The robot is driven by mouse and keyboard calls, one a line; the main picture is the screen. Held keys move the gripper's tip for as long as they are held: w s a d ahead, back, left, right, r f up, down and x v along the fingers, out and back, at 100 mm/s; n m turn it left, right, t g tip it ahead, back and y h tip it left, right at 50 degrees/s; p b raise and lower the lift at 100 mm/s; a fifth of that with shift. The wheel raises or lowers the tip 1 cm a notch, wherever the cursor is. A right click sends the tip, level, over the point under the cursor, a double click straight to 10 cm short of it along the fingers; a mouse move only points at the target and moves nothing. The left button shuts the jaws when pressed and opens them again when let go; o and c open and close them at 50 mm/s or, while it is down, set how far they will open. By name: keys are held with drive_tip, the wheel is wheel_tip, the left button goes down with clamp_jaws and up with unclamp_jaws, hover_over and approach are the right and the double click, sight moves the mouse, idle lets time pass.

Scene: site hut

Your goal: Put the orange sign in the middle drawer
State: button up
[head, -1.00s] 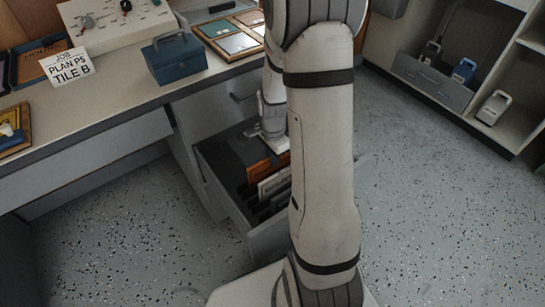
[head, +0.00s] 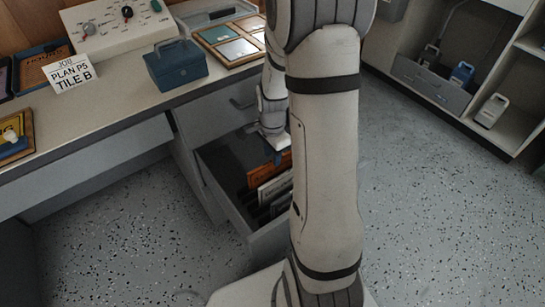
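An orange sign (head: 260,175) stands on edge in an open grey drawer (head: 222,197), in front of my arm in the picture's middle. The drawer is pulled out below a shut drawer front with a handle (head: 243,100). My gripper (head: 277,156) points down over the open drawer, at the orange sign's upper right edge. Its fingertips are small and dark, so I cannot tell whether they are open or shut on the sign. My forearm hides the drawer's right side.
White and dark signs (head: 272,192) stand behind one another in the drawer. On the counter are a blue metal box (head: 176,66), a card reading "JOB PLAN P5 TILE B" (head: 70,75) and a control panel (head: 125,28). Shelves (head: 515,130) with bottles stand right. Speckled floor is clear.

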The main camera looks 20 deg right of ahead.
wheel_tip(320, 180, up, 9)
drive_tip(key=p, duration=0.3)
drive_tip(key=s+a+r+n, duration=0.4)
drive_tip(key=s+r+n, duration=0.1)
drive_tip(key=s+n, duration=0.2)
drive_tip(key=s+a+r+n+t, duration=0.1)
drive_tip(key=s+a+r+n, duration=0.4)
drive_tip(key=s+n, duration=0.2)
drive_tip(key=shift+s+n, duration=0.2)
drive_tip(key=shift+n, duration=0.7)
wheel_tip(320, 180, up, 31)
drive_tip(key=t+p, duration=0.1)
drive_tip(key=p, duration=2.6)
drive_tip(key=shift+s+a+t, duration=0.2)
drive_tip(key=shift+t, duration=0.1)
